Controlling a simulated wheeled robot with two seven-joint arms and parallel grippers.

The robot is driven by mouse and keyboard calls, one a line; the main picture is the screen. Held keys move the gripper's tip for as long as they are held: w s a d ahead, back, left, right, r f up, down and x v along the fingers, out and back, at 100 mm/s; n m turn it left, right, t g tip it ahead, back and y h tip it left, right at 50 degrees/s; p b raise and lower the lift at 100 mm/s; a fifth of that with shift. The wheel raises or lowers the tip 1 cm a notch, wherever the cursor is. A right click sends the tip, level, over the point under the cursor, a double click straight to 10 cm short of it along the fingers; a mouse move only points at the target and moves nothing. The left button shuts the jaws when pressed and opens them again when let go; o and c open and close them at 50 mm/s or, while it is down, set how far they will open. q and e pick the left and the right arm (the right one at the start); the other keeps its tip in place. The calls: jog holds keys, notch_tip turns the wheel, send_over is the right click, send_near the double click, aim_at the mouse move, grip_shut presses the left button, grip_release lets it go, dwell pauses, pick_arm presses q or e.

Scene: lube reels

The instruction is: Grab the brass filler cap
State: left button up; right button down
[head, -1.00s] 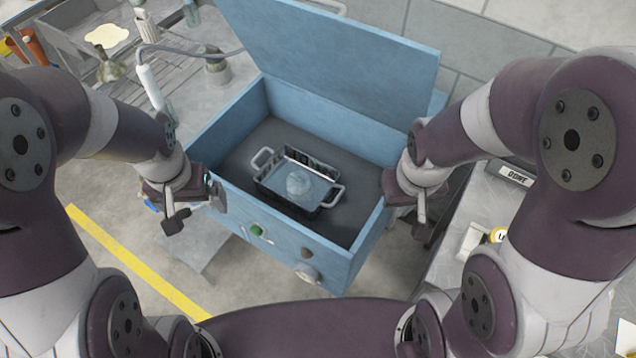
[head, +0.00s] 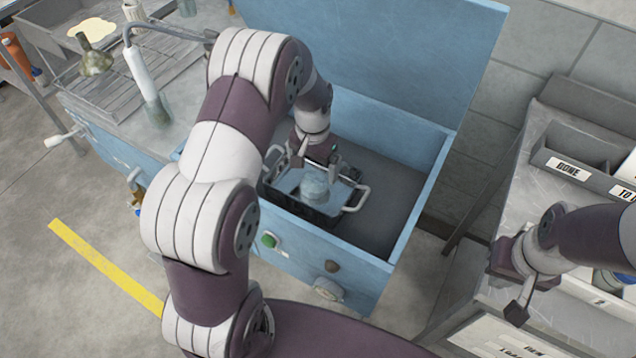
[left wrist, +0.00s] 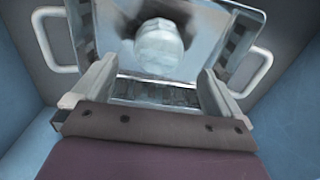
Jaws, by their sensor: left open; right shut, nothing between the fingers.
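A pale, rounded cap-like piece (head: 314,190) sits in a shallow metal basket with two side handles (head: 322,214) inside the blue box. It looks grey-blue rather than brass, and I cannot tell if it is the filler cap. My left gripper (head: 318,160) is over the basket, fingers open. In the left wrist view the piece (left wrist: 159,48) shows beyond and between the open fingers (left wrist: 155,85), apart from them; the basket handles show at both sides. My right gripper (head: 518,308) is shut and empty, over the right bench.
The blue box (head: 392,250) has its lid (head: 420,60) raised at the back, and its walls surround the basket. At right, a bench holds grey bins labelled DONE (head: 568,170). A yellow line (head: 105,268) marks the floor.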

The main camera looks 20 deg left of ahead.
aim_at(314, 178)
pick_arm(q)
notch_tip(314, 178, down, 6)
jog(key=shift+s+r, duration=0.15)
jog(key=shift+r, duration=0.05)
jog(key=c, duration=1.4)
jog(key=shift+r, duration=0.2)
